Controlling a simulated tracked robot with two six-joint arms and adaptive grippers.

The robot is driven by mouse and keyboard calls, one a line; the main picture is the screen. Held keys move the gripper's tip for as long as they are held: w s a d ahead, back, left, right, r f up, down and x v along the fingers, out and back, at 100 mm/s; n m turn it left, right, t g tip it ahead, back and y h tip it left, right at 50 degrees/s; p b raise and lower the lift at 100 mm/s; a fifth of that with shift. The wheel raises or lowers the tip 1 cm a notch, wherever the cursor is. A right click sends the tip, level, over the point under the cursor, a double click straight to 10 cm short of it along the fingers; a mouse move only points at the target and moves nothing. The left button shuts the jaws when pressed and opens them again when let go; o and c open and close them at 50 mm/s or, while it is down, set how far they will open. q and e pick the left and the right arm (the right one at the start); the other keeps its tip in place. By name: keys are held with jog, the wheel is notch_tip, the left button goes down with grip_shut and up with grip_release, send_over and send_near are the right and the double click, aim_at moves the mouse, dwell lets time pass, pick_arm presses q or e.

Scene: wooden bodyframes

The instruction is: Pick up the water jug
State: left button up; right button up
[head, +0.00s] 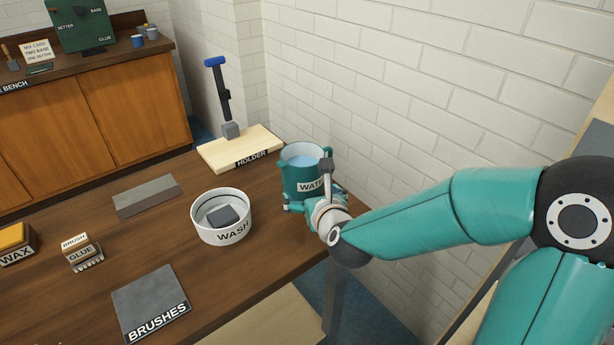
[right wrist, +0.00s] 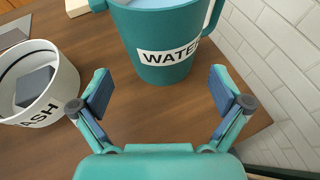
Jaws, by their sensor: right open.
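The teal water jug (head: 301,172), with a WATER label and pale blue water inside, stands upright near the table's right end. In the right wrist view, the jug (right wrist: 165,62) is just ahead of my right gripper, with its handle on the right. My right gripper (right wrist: 162,87) is open, its two fingers spread wide, one on each side of the jug's lower front. Nothing is between the fingertips except part of the jug's base and bare table. In the head view, my right gripper (head: 314,203) partly hides the jug's lower side. My left gripper is not in view.
The white WASH bowl (head: 221,232) with a grey block in it stands left of the jug. The HOLDER board (head: 222,152) with a blue-handled tool is behind. A BRUSHES mat (head: 150,292), GLUE brush (head: 82,254) and WAX block (head: 15,243) lie further left. A brick wall is close on the right.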

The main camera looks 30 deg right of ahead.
aim_at(308, 190)
jog(key=shift+f+p+x, duration=0.1)
jog(key=shift+p+x, duration=0.35)
jog(key=shift+x, duration=1.05)
jog(key=shift+f+p+x, duration=0.15)
jog(key=shift+p+x, duration=0.25)
jog(key=shift+x, duration=1.1)
jog(key=shift+s, duration=0.15)
jog(key=c, duration=1.3)
jog(key=shift+r, duration=0.1)
jog(key=shift+c, duration=0.6)
